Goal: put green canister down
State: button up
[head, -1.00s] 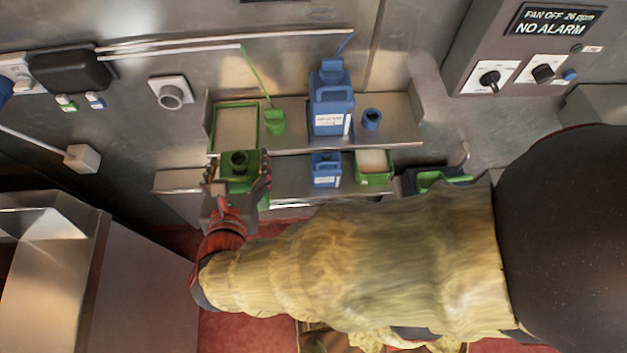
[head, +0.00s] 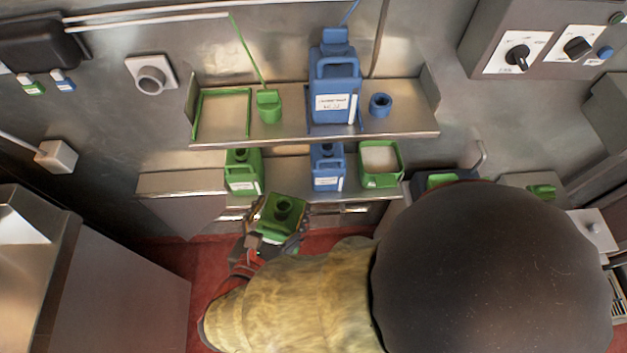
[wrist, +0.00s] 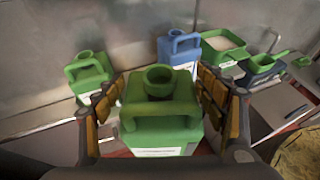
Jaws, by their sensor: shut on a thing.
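My gripper (head: 277,222) is shut on a green canister (head: 281,212) with an open round neck. In the wrist view the held canister (wrist: 160,115) is upright between the two padded fingers, its handle and neck facing up. In the head view it is held in front of the lower shelf, over the red floor, apart from the shelf. A second green canister (head: 243,175) stands on the lower shelf (head: 180,183), and it also shows in the wrist view (wrist: 88,76). An empty green-framed tray (head: 222,132) is on the left of the upper shelf.
A small blue canister (head: 327,172) and a green bin (head: 380,165) stand on the lower shelf. Its left end is bare.

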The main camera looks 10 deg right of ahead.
jog(key=shift+d+r+m, duration=0.2)
jog(key=shift+d+m, duration=0.1)
jog(key=shift+w, duration=0.25)
jog(key=w+d+b, duration=0.2)
jog(key=w+b, duration=0.3)
jog(key=w, duration=1.3)
notch_tip(320, 180, down, 7)
jog(key=w+b, duration=0.1)
jog(key=b, duration=0.2)
jog(key=shift+w+a, duration=0.15)
jog(key=shift+a, duration=0.05)
jog(key=shift+f, duration=0.1)
jog(key=o, duration=1.3)
